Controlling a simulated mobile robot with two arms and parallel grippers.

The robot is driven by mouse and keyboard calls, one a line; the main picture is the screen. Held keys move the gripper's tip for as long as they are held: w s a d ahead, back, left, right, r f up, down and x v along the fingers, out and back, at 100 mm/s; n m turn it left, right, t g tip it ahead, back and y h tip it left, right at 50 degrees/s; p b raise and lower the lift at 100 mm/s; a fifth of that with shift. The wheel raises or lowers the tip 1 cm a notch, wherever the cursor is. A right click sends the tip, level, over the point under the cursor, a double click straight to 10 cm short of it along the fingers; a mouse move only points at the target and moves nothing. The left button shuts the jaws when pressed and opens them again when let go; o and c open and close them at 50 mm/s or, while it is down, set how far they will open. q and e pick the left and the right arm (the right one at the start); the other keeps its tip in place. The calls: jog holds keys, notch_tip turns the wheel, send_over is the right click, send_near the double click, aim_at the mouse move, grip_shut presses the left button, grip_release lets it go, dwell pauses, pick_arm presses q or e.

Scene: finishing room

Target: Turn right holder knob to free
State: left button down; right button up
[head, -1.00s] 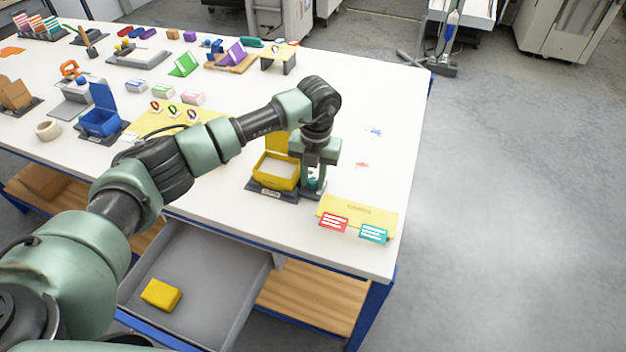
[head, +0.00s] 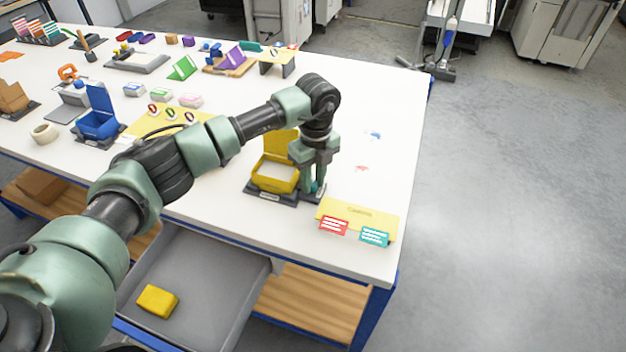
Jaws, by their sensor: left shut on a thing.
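The right holder is a yellow open box (head: 274,181) on a dark base plate (head: 262,196), near the right end of the white table. Its lid stands up at the back. The teal knob (head: 314,187) is at the right side of this base and is mostly hidden by my fingers. My left gripper (head: 314,182) points straight down over the knob and is shut on it. The knob's pointing direction cannot be made out. My right gripper is not in view.
A yellow card strip (head: 360,213) with a red card (head: 333,225) and a teal card (head: 374,236) lies right of the holder. A blue open box (head: 98,125) stands further left. An open grey drawer (head: 205,265) holds a yellow block (head: 157,301) below the table edge.

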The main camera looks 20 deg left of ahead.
aim_at(314, 182)
pick_arm(q)
jog(key=shift+w+r+n, duration=0.1)
jog(key=shift+n, duration=0.5)
jog(key=c, duration=1.4)
grip_release()
jog(key=shift+c, duration=0.2)
jog(key=shift+r, duration=0.4)
notch_tip(314, 182, up, 7)
jog(key=shift+w+b, duration=0.1)
jog(key=shift+b, duration=1)
